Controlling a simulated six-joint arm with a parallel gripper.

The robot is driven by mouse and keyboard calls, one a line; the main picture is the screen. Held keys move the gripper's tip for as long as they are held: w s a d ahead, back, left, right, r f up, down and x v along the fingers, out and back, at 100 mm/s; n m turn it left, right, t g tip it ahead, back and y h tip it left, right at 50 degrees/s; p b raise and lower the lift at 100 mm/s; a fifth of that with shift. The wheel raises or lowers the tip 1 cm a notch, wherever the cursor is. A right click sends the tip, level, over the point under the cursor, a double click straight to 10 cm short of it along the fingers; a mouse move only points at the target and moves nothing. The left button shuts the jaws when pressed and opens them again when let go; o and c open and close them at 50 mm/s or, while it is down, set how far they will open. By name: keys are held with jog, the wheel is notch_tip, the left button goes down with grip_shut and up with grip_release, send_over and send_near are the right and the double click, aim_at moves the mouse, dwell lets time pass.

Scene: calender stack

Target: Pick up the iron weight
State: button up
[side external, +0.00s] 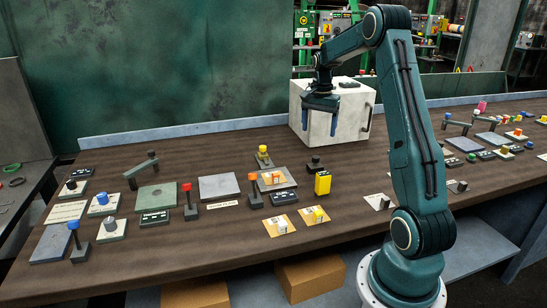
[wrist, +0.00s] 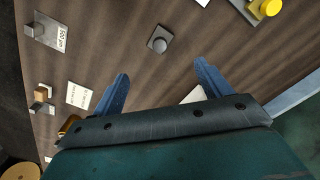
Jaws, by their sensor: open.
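A dark grey block with a rounded knob (wrist: 158,42) stands alone on the wood, ahead of my fingers in the wrist view. It may be the iron weight, but I cannot be sure. A similar dark knobbed piece (side external: 314,163) stands in front of the white box in the side view. My gripper (side external: 321,121) points down, high above the table, and appears in front of or over the white box. In the wrist view my gripper (wrist: 162,78) has two blue fingers wide apart, with nothing held between them.
The white box (side external: 320,100) with a handle stands at the table's back. Yellow cards (side external: 281,226) and a yellow block (side external: 323,183) lie nearer the front. Knobs, levers and plates crowd the left and right parts of the brown table (side external: 340,238). A blue rail (side external: 200,127) runs along the back.

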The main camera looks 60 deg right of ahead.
aim_at(316, 156)
jog(key=shift+f, duration=4.3)
jog(key=shift+f, duration=0.1)
jog(key=shift+a+f, duration=0.1)
jog(key=shift+f, duration=2.4)
jog(key=c, duration=1.2)
jog(key=shift+r, duration=0.1)
jog(key=shift+c, duration=0.5)
jog(key=shift+w+r, duration=0.1)
jog(key=shift+r, duration=0.7)
notch_tip(316, 156, up, 18)
jog(key=shift+r, duration=0.2)
